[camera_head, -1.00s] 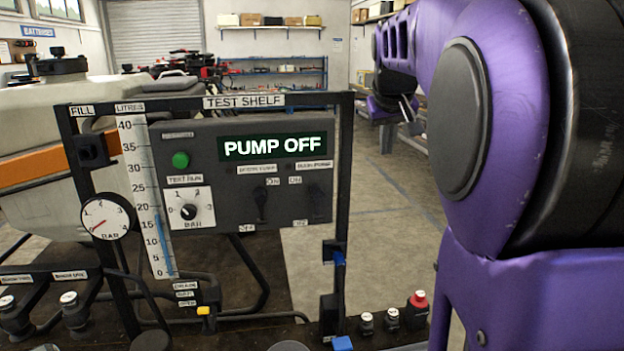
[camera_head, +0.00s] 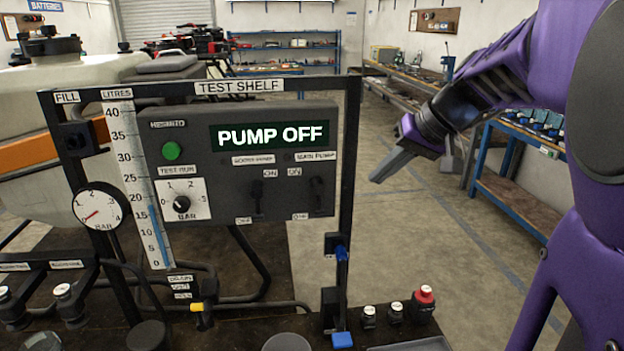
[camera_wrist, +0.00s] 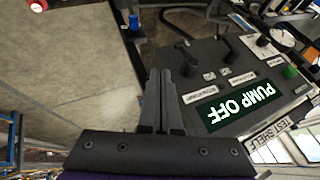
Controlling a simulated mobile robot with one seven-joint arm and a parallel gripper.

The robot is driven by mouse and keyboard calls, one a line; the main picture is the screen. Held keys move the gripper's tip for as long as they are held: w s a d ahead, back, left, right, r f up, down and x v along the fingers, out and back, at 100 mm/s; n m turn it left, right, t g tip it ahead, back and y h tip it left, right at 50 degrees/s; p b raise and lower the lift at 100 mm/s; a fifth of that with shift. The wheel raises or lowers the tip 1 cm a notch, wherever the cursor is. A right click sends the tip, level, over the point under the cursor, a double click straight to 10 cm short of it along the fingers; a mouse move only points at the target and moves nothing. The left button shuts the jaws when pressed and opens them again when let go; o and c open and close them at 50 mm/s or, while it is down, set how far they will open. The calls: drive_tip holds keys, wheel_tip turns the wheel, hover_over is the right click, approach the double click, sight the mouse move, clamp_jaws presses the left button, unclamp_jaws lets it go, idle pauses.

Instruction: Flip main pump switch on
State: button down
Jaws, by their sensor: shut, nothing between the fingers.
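The main pump switch (camera_head: 317,194) is a dark lever at the right end of the grey control panel (camera_head: 190,136), under its label. It also shows in the wrist view (camera_wrist: 186,62). I cannot tell which way its lever is set. A second switch (camera_head: 256,192) sits to its left. The display (camera_head: 270,136) reads PUMP OFF. My gripper (camera_head: 377,179) is shut and empty, to the right of the panel frame, apart from the switch. Its fingers (camera_wrist: 161,76) point toward the panel's edge in the wrist view.
The black frame post (camera_head: 348,190) stands between my gripper and the panel in the head view. A blue workbench (camera_head: 520,205) is behind. The floor between is clear.

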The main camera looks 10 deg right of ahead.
sight(318, 196)
drive_tip(key=w+a+f, duration=0.1)
drive_tip(key=a+f, duration=0.1)
drive_tip(key=w+a+f, duration=0.2)
drive_tip(key=a+f, duration=0.1)
drive_tip(key=w+a+f, duration=0.2)
drive_tip(key=shift+w+a+f, duration=0.1)
drive_tip(key=shift+a+f, duration=0.25)
drive_tip(key=shift+w+f, duration=0.1)
drive_tip(key=shift+f, duration=0.05)
drive_tip(key=shift+b, duration=0.3)
drive_tip(key=shift+y, duration=0.3)
